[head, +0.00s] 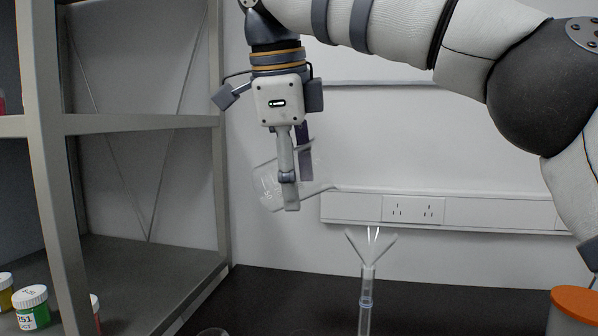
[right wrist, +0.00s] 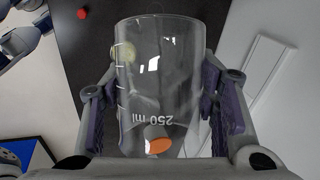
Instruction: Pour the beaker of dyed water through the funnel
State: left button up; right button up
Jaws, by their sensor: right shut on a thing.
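My right gripper (head: 296,190) is shut on a clear glass beaker (head: 267,186) and holds it in the air. In the head view the beaker is tipped nearly onto its side, mouth to the right. A clear funnel (head: 371,246) stands upright on a glass tube (head: 366,300), lower and to the right of the beaker's mouth, apart from it. In the right wrist view the beaker (right wrist: 160,75) sits between both fingers, with a 250 ml mark. I see no coloured liquid in the beaker. The tube's lower end is out of frame. My left gripper is not in view.
A grey metal shelf (head: 52,190) with several small jars, one with a green label (head: 33,308), stands at the left. An orange-topped container (head: 574,306) is at the lower right. A dark bench (head: 290,300) lies below, and a white socket rail (head: 460,210) runs along the wall.

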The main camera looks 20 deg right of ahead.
jog(key=shift+w+a+f+g+h, duration=0.25)
jog(key=shift+f+g+h, duration=0.15)
jog(key=shift+f+h, duration=0.15)
jog(key=shift+s+d+r, duration=0.1)
jog(key=shift+s+d, duration=0.05)
jog(key=shift+d, duration=0.05)
jog(key=shift+s+f+g+h, duration=0.1)
jog(key=shift+f+g+h, duration=0.3)
jog(key=shift+h, duration=0.55)
jog(key=shift+a+f, duration=0.1)
jog(key=shift+f, duration=0.15)
jog(key=shift+f+n+g+h, duration=0.15)
jog(key=shift+n+g+h, duration=0.15)
jog(key=shift+g+h, duration=0.15)
